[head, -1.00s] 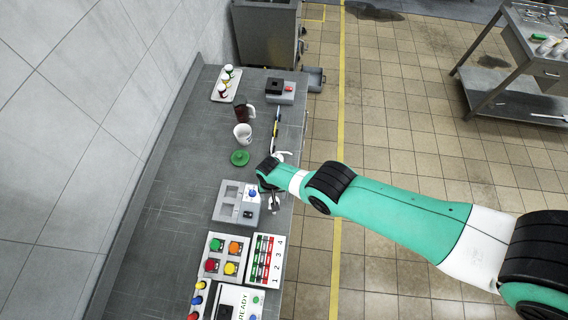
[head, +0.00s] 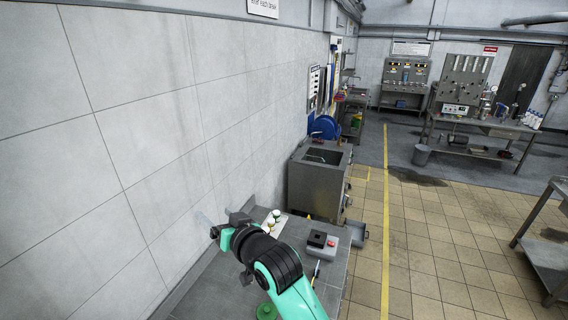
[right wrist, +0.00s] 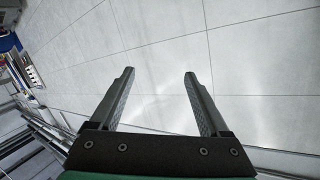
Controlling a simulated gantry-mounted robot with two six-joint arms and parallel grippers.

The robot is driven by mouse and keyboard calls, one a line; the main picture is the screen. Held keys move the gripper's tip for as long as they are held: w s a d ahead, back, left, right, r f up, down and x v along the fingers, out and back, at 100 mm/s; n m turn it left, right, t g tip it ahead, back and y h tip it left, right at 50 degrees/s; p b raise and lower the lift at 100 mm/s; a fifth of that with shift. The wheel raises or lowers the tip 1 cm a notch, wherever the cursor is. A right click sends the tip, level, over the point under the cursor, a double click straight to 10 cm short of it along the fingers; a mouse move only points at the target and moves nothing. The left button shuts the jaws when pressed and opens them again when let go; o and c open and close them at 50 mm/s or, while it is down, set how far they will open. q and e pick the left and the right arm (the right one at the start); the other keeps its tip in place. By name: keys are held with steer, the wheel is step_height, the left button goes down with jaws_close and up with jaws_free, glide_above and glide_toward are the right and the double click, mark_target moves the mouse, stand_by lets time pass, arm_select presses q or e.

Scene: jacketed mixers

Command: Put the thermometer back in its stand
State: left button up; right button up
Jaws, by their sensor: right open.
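My right gripper (head: 207,224) is raised at the wall side of the bench in the head view, pointing left toward the tiled wall. In the right wrist view its two fingers (right wrist: 159,74) are apart with nothing between them. My left gripper is not in view.
A green disc (head: 267,311) lies at the bottom edge. A steel cabinet (head: 317,185) stands beyond the bench. The tiled wall (head: 130,130) bounds the left; the floor on the right is open.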

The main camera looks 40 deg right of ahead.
steer(key=s+a+r+n+t, duration=0.1)
steer(key=s+r+t, duration=0.3)
steer(key=r, duration=0.5)
steer(key=s+a+r+n+t, duration=0.1)
steer(key=s+r, duration=0.5)
steer(key=r, duration=0.2)
steer(key=s+a+r+n+t, duration=0.1)
steer(key=s+r+t, duration=0.2)
steer(key=s+r, duration=0.45)
steer(key=s+r+n+t+y, duration=0.1)
steer(key=s+r+t+y, duration=0.1)
steer(key=s+r, duration=0.5)
steer(key=shift+s+r+n+t, duration=0.25)
steer(key=shift+s+n+t, duration=0.15)
steer(key=shift+s+t, duration=0.5)
steer(key=shift+s, duration=0.1)
